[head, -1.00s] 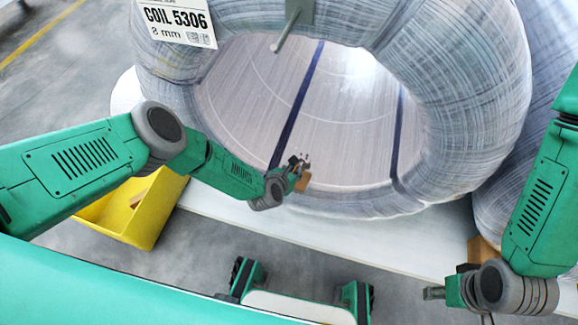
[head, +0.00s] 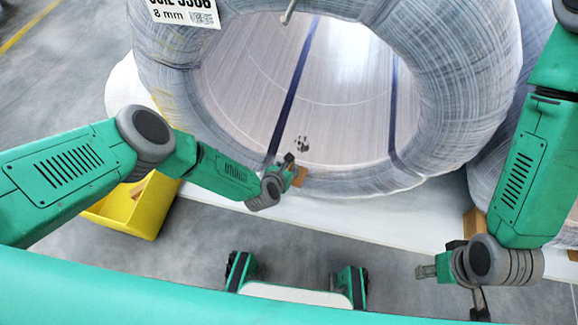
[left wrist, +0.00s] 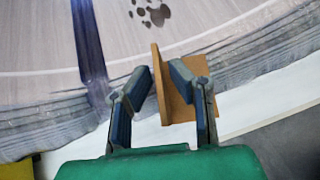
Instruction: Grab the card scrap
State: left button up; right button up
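The card scrap (left wrist: 175,92) is a small brown folded piece in the left wrist view. My left gripper (left wrist: 158,78) has one finger on each side of its upright flap, with both fingertips against or very close to it. The rest of the scrap sticks out behind the right finger, which hides part of it. In the head view the scrap (head: 299,177) shows as a small brown patch beside my left gripper (head: 289,161), in front of the coil's lower rim. My right gripper (head: 426,271) is at the lower right, away from the scrap; its finger gap is unclear.
A large wrapped coil (head: 460,95) fills the back, with dark blue straps (head: 295,85) and a dark blotchy mark (head: 302,143) inside. It rests on a white platform (head: 385,217). A yellow bin (head: 150,212) stands at left. A brown block (head: 474,223) sits near my right arm.

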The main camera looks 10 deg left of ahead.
dwell(0.3)
pick_arm(q)
jog(key=v, duration=1.2)
jog(key=shift+w+a, duration=0.1)
